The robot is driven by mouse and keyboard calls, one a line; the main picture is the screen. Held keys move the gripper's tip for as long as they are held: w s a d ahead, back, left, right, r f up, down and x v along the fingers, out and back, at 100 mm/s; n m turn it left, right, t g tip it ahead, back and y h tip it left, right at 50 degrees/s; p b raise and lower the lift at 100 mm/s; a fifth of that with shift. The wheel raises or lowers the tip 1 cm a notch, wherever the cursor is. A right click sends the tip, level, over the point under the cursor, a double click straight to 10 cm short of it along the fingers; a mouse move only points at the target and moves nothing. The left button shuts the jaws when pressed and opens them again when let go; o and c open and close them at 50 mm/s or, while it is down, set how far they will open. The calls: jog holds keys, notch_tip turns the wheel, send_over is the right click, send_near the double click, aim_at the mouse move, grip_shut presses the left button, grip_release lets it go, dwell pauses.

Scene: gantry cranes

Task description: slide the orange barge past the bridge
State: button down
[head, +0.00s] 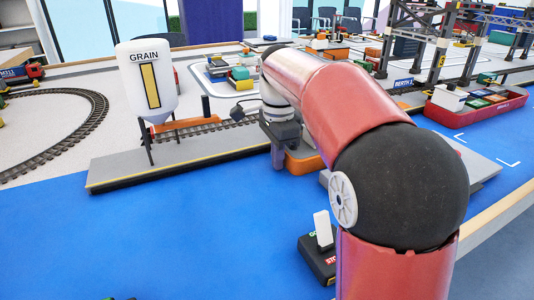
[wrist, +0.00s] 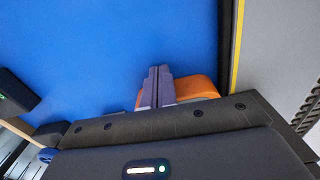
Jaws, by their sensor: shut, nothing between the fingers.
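The orange barge (head: 303,163) sits on the blue water surface beside the quay end in the head view, partly hidden behind my arm. In the wrist view the barge (wrist: 195,88) shows as an orange rounded end just behind my fingers. My gripper (head: 278,162) points down at the barge's left end. In the wrist view my gripper (wrist: 157,84) has its two fingers together with nothing between them, overlapping the barge. I cannot tell whether they touch it. I cannot clearly make out the bridge; a grey slab (head: 480,178) lies right of my arm.
A grey quay (head: 200,152) with a yellow edge carries a grain silo (head: 147,80) and track. A red barge (head: 470,112) lies at right under gantry cranes. A black control box (head: 318,258) with a white lever stands in front.

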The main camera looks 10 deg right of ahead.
jog(key=shift+d, duration=0.25)
jog(key=shift+w, duration=0.1)
jog(key=w+d, duration=0.1)
jog(key=d, duration=0.6)
jog(key=w+d, duration=0.1)
jog(key=d, duration=0.3)
jog(key=shift+w+d, duration=0.25)
jog(key=shift+w, duration=0.05)
jog(key=shift+a, duration=0.1)
